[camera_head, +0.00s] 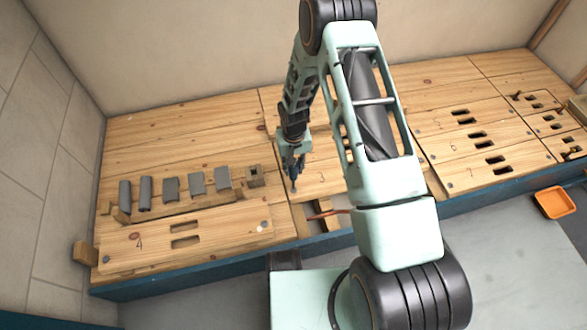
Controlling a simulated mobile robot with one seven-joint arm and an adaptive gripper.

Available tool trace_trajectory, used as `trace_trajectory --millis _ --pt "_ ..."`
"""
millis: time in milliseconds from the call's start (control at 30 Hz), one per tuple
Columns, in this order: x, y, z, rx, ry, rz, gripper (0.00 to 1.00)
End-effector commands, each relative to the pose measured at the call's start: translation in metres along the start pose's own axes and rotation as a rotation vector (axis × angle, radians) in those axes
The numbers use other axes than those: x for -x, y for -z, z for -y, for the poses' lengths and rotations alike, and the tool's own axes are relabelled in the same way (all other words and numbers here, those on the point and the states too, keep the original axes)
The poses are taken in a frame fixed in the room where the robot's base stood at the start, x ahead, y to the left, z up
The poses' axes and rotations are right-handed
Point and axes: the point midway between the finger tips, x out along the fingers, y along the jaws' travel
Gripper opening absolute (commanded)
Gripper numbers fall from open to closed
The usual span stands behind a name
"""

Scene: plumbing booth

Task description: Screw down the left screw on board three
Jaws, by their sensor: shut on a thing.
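Board three (322,187), a light wooden board marked 3, lies in the middle of the floor, partly hidden behind my arm. My gripper (293,172) points down at the board's left end, left of the number. It is shut on a small dark thing, by its place the left screw (294,187). The screw is too small and too covered by the fingers to tell how far it sits in the board. The right end of board three is hidden behind my arm.
Board 4 (215,238) lies at the front left with two slots. Several grey pipe pieces (170,189) stand in a row behind it. An open gap with a red pipe (330,213) is just in front of board three. An orange tray (554,203) is at the right.

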Motion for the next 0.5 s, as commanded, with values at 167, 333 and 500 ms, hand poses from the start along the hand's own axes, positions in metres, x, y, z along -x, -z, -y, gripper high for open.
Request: trace_trajectory --millis 167,333,500 --pt "0.022 0.000 0.000 0.000 0.000 0.000 0.00" --pt "0.039 0.000 0.000 0.000 0.000 -0.001 0.00" --pt "0.052 0.000 0.000 0.001 -0.001 0.001 0.00"
